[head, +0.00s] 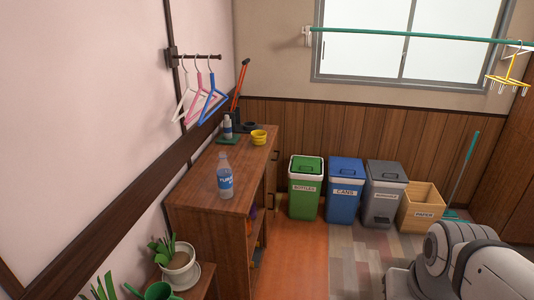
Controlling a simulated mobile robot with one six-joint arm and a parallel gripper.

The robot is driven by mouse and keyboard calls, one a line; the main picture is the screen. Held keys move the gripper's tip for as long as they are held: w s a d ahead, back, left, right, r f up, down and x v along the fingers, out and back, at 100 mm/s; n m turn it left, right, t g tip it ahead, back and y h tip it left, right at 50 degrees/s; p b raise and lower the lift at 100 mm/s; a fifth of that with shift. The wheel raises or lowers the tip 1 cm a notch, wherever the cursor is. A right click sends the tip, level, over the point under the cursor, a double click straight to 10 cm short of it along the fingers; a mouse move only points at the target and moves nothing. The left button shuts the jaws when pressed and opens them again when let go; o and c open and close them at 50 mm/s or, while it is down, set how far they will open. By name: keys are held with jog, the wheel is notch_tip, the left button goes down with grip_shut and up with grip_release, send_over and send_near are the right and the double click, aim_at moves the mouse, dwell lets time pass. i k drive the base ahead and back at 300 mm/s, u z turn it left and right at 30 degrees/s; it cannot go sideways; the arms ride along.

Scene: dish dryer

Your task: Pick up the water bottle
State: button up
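A clear water bottle (224,177) with a blue and white label stands upright on the near part of a brown wooden cabinet top (208,207), left of the picture's middle. Nothing touches it. A smaller bottle (227,127) with a pale body stands farther back on a green mat on the same cabinet. My arm (470,262) shows as white and grey rounded links at the lower right, well away from the bottle. My gripper is not in view.
A yellow bowl (258,137) sits at the cabinet's back right. Hangers (200,98) hang on the left wall. A potted plant (178,265) stands at front left. Green (305,188), blue (344,190) and grey bins (384,193) and a wooden box (420,207) line the back wall. Floor right of the cabinet is clear.

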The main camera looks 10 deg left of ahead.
aim_at(225, 178)
jog(key=u, duration=0.55)
jog(key=i, duration=1.1)
jog(key=u, duration=0.75)
jog(key=k, duration=0.9)
jog(key=u, duration=0.15)
jog(key=i, duration=0.9)
jog(key=z, duration=0.1)
